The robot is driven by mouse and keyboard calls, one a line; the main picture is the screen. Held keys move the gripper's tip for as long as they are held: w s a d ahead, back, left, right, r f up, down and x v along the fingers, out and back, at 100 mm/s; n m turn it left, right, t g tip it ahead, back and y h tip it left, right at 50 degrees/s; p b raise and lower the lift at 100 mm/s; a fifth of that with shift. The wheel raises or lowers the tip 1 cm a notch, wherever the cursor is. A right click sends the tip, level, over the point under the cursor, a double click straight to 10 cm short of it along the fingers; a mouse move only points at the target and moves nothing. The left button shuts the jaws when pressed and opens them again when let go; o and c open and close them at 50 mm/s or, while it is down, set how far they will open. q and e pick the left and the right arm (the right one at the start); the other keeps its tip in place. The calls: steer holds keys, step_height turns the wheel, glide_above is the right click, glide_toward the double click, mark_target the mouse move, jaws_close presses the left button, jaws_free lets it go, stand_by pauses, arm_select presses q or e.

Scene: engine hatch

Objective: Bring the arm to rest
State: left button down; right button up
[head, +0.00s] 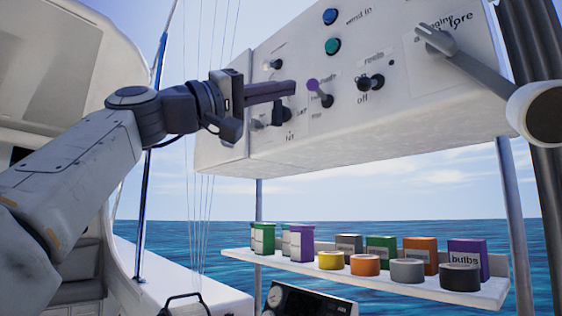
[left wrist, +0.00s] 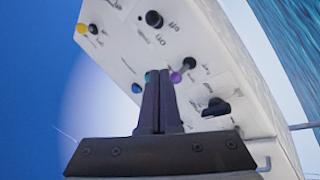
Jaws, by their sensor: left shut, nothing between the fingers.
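My left arm comes in from the left in the head view. My left gripper (head: 292,90) is shut and empty, with its fingers pointing right in front of the white control panel (head: 225,140). Its fingertips are near a purple-tipped toggle switch (head: 320,92), and I cannot tell whether they touch it. In the left wrist view the closed fingers (left wrist: 158,80) point at the panel face, beside the purple-tipped switch (left wrist: 182,70). The fingers hide part of the panel. My right gripper is not in view.
The panel has a blue button (head: 330,16), a green button (head: 333,46), a black switch (head: 370,82) and a large grey lever (head: 450,55) at the right. Below hangs a white shelf (head: 400,290) with several boxes and tape rolls. A gauge box (head: 305,302) sits lower down.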

arm_select(q)
steer(key=w+d+f+n+g+y+p, duration=0.1)
steer(key=d+f+y+p, duration=0.15)
steer(key=f, duration=0.55)
steer(key=w+d+f+g+y+p, duration=0.1)
steer(key=d+f+y, duration=0.15)
steer(key=f, duration=0.55)
steer(key=w+d+f+n+g+y+p, duration=0.1)
steer(key=w+d+f+y, duration=0.15)
steer(key=f, duration=0.45)
steer(key=s+f+m+g+y+p, duration=0.1)
steer(key=s+f+g+y, duration=0.1)
steer(key=s+f, duration=0.5)
steer(key=s+f+m+g+y+p, duration=0.1)
steer(key=s+f+g+y+p, duration=0.1)
steer(key=f, duration=0.9)
steer(key=s+a+f+m+g+y+p, duration=0.1)
steer(key=s+a+f+m+g+y, duration=0.1)
steer(key=s+a+f, duration=0.4)
steer(key=s+a+f+m+g+y+p, duration=0.2)
steer(key=s+a+f+y, duration=0.3)
steer(key=s+f, duration=0.6)
steer(key=shift+s+a+f+m, duration=0.3)
steer(key=shift+a+f+m, duration=0.2)
steer(key=shift+a, duration=0.2)
